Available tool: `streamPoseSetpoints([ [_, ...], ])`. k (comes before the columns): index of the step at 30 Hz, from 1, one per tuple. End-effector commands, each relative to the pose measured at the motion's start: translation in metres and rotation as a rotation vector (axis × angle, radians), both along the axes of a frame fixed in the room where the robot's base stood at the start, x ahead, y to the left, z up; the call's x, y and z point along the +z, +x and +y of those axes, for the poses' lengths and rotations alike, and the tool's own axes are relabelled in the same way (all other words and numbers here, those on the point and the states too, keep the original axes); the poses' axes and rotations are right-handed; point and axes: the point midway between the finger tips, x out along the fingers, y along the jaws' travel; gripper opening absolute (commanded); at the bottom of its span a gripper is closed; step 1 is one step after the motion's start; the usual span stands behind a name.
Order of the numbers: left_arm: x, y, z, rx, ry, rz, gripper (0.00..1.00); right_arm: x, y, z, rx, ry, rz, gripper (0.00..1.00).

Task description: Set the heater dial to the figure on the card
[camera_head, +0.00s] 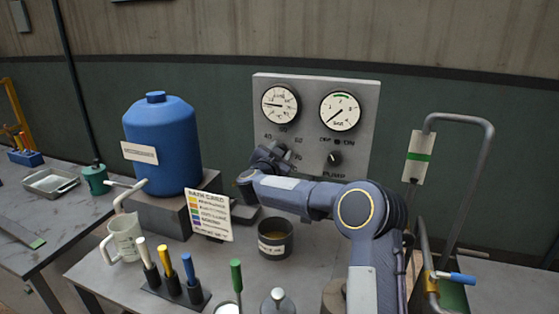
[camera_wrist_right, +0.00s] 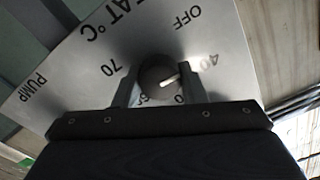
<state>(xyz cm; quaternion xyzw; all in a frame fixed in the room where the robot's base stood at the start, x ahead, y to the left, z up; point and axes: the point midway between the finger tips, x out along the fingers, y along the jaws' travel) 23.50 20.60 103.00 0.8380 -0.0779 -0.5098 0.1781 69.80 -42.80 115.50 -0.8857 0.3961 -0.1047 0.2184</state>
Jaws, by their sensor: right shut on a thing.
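The grey control panel (camera_head: 315,95) carries a heater dial, a dark round knob (camera_wrist_right: 155,75) with a white pointer. My right gripper (camera_head: 268,155) reaches the panel's lower left and hides most of the dial in the head view. In the right wrist view its two fingers (camera_wrist_right: 158,90) stand on either side of the knob, shut on it. The pointer leans to the right, towards the side with the 40; the exact figure is unclear. The bath card (camera_head: 210,215) stands on the table with coloured rows; its writing is too small to read. My left gripper is not in view.
A pump knob (camera_head: 334,158) sits right of the dial, below two gauges.

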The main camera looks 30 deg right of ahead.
Motion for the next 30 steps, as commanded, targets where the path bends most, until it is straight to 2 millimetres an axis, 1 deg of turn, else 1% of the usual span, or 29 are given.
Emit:
streamPoseSetpoints([
  [1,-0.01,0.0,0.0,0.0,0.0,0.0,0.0,-0.005,0.0,0.0,0.001,0.028,-0.035,0.15],
  [3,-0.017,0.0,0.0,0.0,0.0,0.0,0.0,-0.005,0.0,0.001,0.002,0.071,-0.085,0.15],
  [30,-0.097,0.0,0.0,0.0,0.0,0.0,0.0,-0.007,0.0,0.0,0.001,0.627,-0.734,0.15],
])
